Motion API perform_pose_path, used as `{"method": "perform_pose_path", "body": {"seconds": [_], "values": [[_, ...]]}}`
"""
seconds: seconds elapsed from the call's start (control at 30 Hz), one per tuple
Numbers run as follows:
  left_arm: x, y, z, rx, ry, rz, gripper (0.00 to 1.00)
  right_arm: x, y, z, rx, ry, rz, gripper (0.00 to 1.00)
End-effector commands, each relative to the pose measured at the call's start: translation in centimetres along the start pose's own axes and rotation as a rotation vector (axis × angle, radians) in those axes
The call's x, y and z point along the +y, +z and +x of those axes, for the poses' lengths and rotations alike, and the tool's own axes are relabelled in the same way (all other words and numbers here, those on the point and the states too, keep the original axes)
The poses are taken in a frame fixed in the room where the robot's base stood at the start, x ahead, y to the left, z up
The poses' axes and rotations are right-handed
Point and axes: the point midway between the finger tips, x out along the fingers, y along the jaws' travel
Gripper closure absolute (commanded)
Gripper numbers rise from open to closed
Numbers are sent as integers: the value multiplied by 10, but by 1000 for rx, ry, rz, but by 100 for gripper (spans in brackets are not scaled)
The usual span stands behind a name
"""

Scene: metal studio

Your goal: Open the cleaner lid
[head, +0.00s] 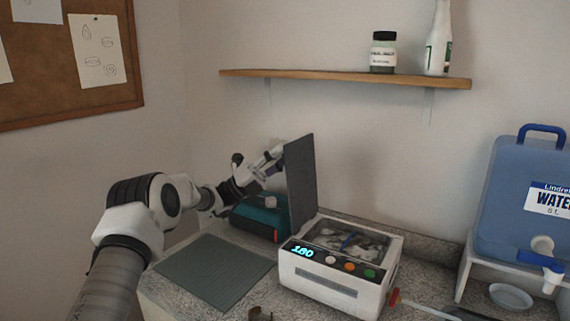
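The cleaner (335,281) is a white box with a lit display reading 180 and several round buttons on its front. Its dark grey lid (301,182) stands nearly upright at the left side of the box. The top is uncovered, and a basin with shiny contents and something blue shows inside. My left gripper (274,157) is at the upper left of the lid, on its outer side, with its tips close to the lid's edge. I cannot tell whether they touch it, or how far apart the fingers are. My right gripper does not show.
A teal case (258,219) sits behind the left arm. A grey mat (213,270) lies left of the cleaner. A blue water container (520,205) stands on the right above a small dish (510,297). A wooden shelf (340,76) hangs above. A red-tipped tool (394,298) lies by the cleaner.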

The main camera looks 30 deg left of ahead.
Motion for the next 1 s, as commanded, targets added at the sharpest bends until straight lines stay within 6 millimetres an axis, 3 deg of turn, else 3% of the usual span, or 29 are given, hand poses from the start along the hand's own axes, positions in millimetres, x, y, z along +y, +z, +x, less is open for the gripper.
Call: {"method": "perform_pose_path", "body": {"seconds": [0.37, 0.4, 0.47, 0.8, 1.0], "values": [[-3, 4, 1, -9, -6, 3, 100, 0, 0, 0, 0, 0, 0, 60], [-3, 4, 2, -9, -6, 3, 60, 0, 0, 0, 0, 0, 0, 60], [-3, 3, 2, -8, -6, 3, 44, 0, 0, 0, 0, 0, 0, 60], [-1, 2, -3, -7, -2, 0, 44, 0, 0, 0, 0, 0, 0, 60], [0, 3, -38, -10, -1, -1, 44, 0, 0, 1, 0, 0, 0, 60]]}}
